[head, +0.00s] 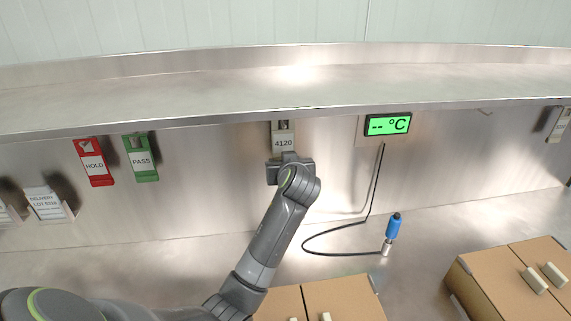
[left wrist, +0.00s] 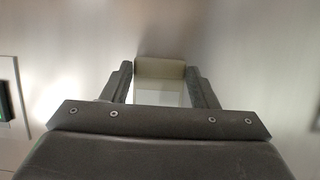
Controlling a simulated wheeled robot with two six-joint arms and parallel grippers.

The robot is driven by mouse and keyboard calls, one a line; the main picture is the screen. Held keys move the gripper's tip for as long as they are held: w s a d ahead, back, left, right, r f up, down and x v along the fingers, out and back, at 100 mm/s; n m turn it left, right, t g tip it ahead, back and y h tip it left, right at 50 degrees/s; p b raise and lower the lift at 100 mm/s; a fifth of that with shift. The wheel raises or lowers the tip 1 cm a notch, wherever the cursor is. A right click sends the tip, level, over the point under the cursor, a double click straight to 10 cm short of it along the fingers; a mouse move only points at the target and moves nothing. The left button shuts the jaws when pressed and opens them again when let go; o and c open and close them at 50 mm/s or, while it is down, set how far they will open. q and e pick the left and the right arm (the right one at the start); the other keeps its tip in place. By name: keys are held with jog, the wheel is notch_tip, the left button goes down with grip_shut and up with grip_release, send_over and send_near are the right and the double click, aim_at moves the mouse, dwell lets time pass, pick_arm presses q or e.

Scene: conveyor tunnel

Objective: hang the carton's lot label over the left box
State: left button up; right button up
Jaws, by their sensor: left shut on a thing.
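A pale tag reading 4120 (head: 283,143) is at the back wall just below the shelf edge, in front of a small metal holder. My left gripper (head: 290,163) reaches up to its lower end and is shut on it. In the left wrist view the two fingers (left wrist: 161,88) stand on either side of the pale tag (left wrist: 160,69). The left box (head: 340,298) is a brown carton at the bottom middle, partly hidden by my left arm. A second brown carton (head: 500,285) stands at the right. My right gripper is not in view.
Red HOLD (head: 95,166) and green PASS (head: 141,161) tags hang on the wall at left, near a delivery lot card (head: 46,203). A green °C display (head: 388,124) has a black cable running to a blue-handled probe (head: 393,226) on the metal surface. The shelf (head: 200,95) overhangs.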

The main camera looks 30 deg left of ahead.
pick_arm(q)
jog(key=shift+r, duration=0.1)
jog(key=shift+f+b, duration=0.3)
jog(key=shift+f, duration=0.65)
dwell(0.4)
jog(key=o, duration=1.5)
jog(key=shift+c, duration=0.2)
jog(key=shift+r, duration=0.1)
